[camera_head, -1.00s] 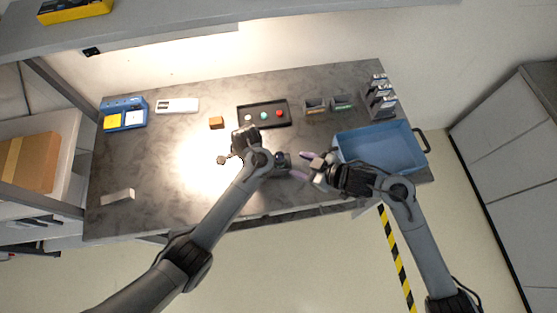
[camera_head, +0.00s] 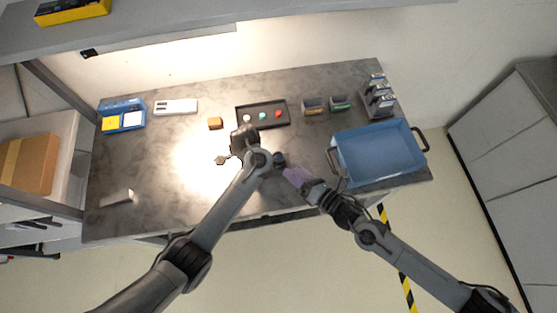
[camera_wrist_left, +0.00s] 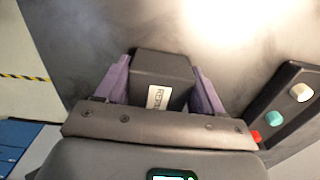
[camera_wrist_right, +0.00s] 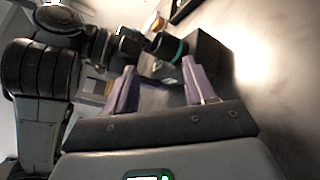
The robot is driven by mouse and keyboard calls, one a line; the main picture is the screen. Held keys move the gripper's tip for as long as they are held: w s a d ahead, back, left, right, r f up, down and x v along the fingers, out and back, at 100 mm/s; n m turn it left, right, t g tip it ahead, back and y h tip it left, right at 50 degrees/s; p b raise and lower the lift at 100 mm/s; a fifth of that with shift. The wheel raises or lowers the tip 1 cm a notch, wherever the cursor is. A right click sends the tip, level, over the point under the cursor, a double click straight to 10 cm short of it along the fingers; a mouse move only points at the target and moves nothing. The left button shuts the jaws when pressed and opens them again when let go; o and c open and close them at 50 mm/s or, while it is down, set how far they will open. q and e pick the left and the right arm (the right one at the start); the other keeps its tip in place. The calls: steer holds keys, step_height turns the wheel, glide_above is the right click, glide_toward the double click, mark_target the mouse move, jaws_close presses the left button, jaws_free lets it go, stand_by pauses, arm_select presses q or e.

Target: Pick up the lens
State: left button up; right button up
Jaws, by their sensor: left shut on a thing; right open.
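My left gripper (camera_wrist_left: 160,68) is shut on a dark box-like body (camera_wrist_left: 165,66) with a white label, held above the table. The lens (camera_wrist_right: 168,46), a dark cylinder with a teal ring, shows in the right wrist view against that dark body; I cannot tell whether it is fixed to it. In the head view the two merge into one small dark shape beside the left wrist. My right gripper (camera_wrist_right: 158,70) is open and empty, its purple fingers pointing at the lens from a short distance. In the head view the right gripper (camera_head: 290,172) is right of the left wrist.
A blue bin (camera_head: 382,178) stands at the table's right. A black tray (camera_head: 240,117) with small coloured pieces lies behind the arms. An orange block (camera_head: 215,123), a white device (camera_head: 175,106) and a blue case (camera_head: 113,128) are farther left. The table's front left is mostly clear.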

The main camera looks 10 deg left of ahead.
mark_target(283, 161)
steer(key=n, duration=0.2)
steer(key=s+d+n, duration=0.1)
steer(key=n, duration=0.1)
steer(key=d+n+t, duration=0.1)
steer(key=shift+s+d+f+n+y, duration=0.25)
steer(key=shift+s+f+n+y, duration=0.05)
steer(key=shift+s+f+n, duration=0.1)
steer(key=n, duration=0.1)
steer(key=s+d+n, duration=0.1)
steer(key=n, duration=0.1)
steer(key=shift+d+t, duration=0.15)
steer(key=shift+t, duration=0.15)
steer(key=shift+n+y, duration=0.3)
steer(key=x, duration=0.5)
steer(key=shift+w, duration=0.2)
steer(key=shift+x, duration=3.15)
steer(key=shift+r, duration=0.1)
steer(key=c, duration=0.9)
step_height(283, 161, up, 10)
steer(key=shift+r, duration=0.1)
